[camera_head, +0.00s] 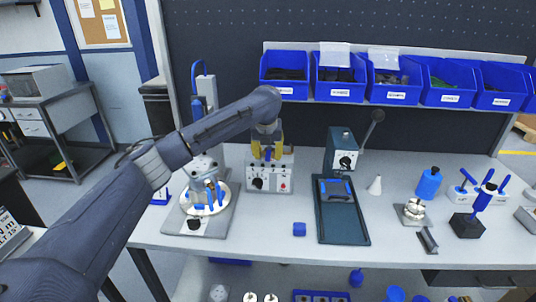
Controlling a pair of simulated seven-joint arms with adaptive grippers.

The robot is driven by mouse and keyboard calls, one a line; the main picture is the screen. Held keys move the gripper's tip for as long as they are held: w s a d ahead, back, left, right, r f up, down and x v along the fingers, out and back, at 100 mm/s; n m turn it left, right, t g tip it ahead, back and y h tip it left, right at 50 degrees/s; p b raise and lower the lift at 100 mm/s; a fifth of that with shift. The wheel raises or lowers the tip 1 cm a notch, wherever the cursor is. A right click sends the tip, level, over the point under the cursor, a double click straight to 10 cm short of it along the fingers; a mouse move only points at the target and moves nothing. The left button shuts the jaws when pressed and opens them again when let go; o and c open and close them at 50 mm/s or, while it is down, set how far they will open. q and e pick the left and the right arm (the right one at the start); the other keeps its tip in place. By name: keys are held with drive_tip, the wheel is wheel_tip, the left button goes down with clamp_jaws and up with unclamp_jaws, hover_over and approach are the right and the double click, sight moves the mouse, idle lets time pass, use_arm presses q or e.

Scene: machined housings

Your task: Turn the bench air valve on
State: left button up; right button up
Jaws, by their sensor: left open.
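My left arm reaches in from the lower left, and its gripper (267,151) points down over the back of a grey control box (268,180). The gripper is open, with nothing seen between its fingers. The box front carries a black round knob (257,183) and a red button (283,186). Yellowish upright parts show beside the fingers; I cannot tell whether they touch. No part is clearly marked as the air valve, and I cannot tell its state. My right gripper is out of view.
A round fixture (208,196) stands left of the box, partly behind my arm. A dark press (343,150) with a lever stands to the right. Blue bins (341,90) line the shelf. The front bench edge is mostly clear.

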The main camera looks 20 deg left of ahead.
use_arm(q)
drive_tip(key=shift+w+f, duration=0.15)
drive_tip(key=shift+f, duration=0.2)
clamp_jaws()
idle(0.4)
